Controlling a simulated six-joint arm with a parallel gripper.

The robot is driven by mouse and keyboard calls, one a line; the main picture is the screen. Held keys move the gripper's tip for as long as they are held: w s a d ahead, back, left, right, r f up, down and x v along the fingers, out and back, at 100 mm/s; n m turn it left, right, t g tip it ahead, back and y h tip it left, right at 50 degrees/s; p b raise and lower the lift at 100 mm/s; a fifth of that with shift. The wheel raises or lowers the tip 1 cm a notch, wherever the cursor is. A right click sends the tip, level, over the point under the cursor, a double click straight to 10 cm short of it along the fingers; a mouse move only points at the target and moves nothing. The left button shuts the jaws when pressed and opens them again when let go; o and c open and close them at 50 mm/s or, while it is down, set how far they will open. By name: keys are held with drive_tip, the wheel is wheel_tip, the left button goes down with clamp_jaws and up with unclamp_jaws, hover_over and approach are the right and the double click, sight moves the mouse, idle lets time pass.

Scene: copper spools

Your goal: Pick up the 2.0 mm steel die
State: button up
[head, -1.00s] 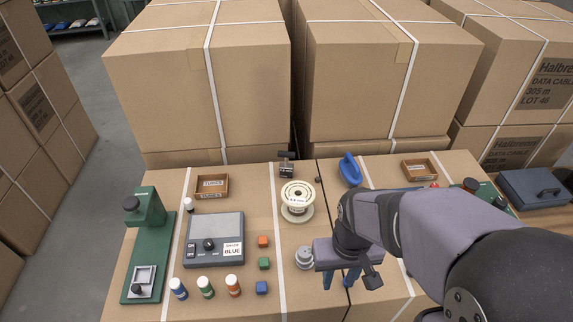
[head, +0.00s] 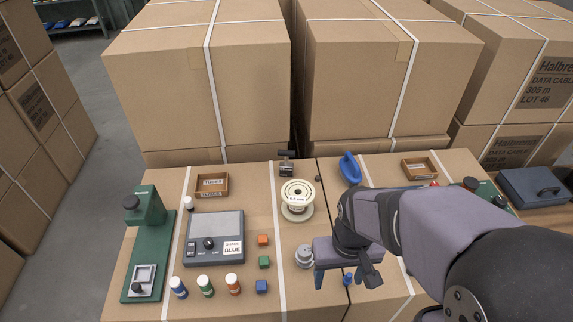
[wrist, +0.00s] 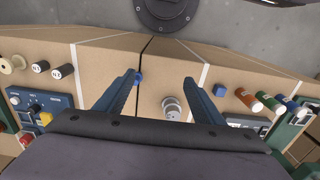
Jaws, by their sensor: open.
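A small silver stepped round piece (head: 304,257), the only steel-looking die-like object I see, stands on the cardboard top just left of my gripper in the head view. No size mark on it can be read. In the wrist view the silver piece (wrist: 170,108) appears between the two fingers in the picture, nearer the right one. My gripper (wrist: 162,79) is open and empty, its blue fingers spread wide. A small blue piece (head: 347,279) stands to the right of the silver one; in the wrist view it shows beside the left fingertip.
A white spool (head: 297,201) stands behind the silver piece. To the left are orange, green and blue cubes (head: 261,287), several capped bottles (head: 205,286), a grey scale (head: 214,225) and a green press (head: 146,240). Large cartons (head: 205,80) stand behind.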

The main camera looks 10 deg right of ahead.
drive_tip(key=shift+w, duration=0.1)
drive_tip(key=n+t+h+b, duration=0.3)
drive_tip(key=n+t+b, duration=1.05)
drive_tip(key=n, duration=1.95)
approach(286, 152)
drive_tip(key=shift+w+f+b, duration=0.15)
drive_tip(key=shift+w+b, duration=0.15)
drive_tip(key=shift+w, duration=0.3)
drive_tip(key=shift+g, duration=0.25)
drive_tip(key=shift+p+x, duration=1.15)
drive_tip(key=shift+x, duration=2.5)
drive_tip(key=shift+d, duration=0.15)
